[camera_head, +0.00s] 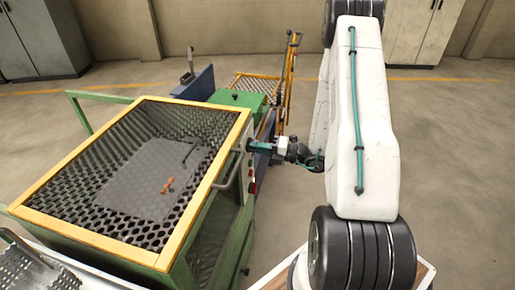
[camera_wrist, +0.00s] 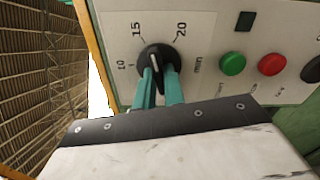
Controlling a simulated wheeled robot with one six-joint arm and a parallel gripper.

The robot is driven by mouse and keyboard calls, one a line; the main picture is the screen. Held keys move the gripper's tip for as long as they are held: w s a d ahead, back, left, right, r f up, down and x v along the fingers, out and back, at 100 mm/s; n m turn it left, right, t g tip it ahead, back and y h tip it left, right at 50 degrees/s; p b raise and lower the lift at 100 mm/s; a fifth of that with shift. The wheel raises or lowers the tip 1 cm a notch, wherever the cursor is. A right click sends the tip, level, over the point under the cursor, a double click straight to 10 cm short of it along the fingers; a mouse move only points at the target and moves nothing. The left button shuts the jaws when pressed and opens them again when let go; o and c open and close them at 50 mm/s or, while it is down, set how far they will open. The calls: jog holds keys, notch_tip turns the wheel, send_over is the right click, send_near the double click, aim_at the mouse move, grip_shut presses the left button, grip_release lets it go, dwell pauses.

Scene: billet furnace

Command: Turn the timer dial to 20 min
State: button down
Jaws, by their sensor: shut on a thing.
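The timer dial (camera_wrist: 153,49) is a round black knob with a white pointer line, on the pale control panel (camera_wrist: 207,80) in the wrist view. Labels 10, 15 and 20 and the word "min" stand around it. The pointer line points between 15 and 20, seemingly a little nearer 15. My gripper (camera_wrist: 159,73) has its two teal fingers shut on the dial's grip, one on each side. In the head view my gripper (camera_head: 256,146) reaches the machine's panel side from the right; the dial is hidden there.
Beside the dial are a green button (camera_wrist: 232,64), a red button (camera_wrist: 272,64) and a dark knob (camera_wrist: 312,69). In the head view, a yellow-rimmed mesh cage (camera_head: 152,258) with a handle (camera_head: 229,180) stands left of my arm. Open floor lies to the right.

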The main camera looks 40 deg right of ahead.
jog(key=shift+d+r+m, duration=0.1)
jog(key=shift+m, duration=4.2)
jog(key=c, duration=1.5)
grip_release()
jog(key=shift+v, duration=3.9)
